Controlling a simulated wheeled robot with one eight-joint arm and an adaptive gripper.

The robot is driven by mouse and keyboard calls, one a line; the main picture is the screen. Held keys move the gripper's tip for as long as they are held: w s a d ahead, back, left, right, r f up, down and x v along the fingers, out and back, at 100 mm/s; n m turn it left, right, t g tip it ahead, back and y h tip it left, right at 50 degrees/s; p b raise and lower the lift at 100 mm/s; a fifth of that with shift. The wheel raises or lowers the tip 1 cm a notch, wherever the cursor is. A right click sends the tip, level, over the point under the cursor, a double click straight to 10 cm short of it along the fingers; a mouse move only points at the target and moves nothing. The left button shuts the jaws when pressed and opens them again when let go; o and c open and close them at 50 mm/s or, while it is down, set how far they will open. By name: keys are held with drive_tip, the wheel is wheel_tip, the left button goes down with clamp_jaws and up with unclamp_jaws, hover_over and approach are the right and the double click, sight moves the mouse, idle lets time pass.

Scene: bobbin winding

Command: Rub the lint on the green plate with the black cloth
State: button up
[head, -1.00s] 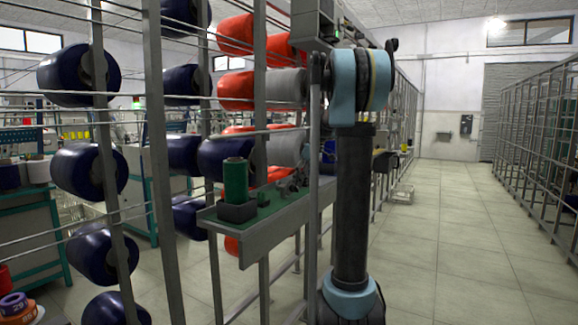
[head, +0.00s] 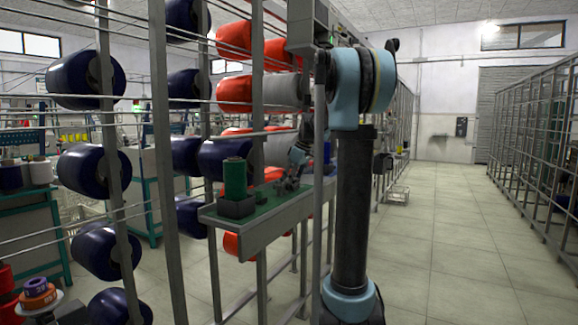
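The green plate (head: 268,211) is the flat green top of a narrow grey shelf fixed to the front of the rack. A green thread cone (head: 235,178) stands upright in a dark square holder (head: 236,207) at its near left end. My gripper (head: 287,186) is small and dark over the far part of the plate, partly behind my own arm and a rack post. I cannot tell whether its fingers touch the plate or hold anything. Neither the black cloth nor the lint can be made out at this size.
The rack carries dark blue bobbins (head: 95,172), red bobbins (head: 234,93) and grey bobbins (head: 282,90) behind thin horizontal bars. Its upright posts (head: 160,160) stand close to the shelf.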

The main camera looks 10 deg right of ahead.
drive_tip(key=r, duration=0.3)
drive_tip(key=shift+w+a+r, duration=0.1)
drive_tip(key=shift+a+r, duration=0.1)
drive_tip(key=shift+a, duration=0.15)
drive_tip(key=shift+d+r, duration=0.1)
drive_tip(key=shift+r, duration=2.05)
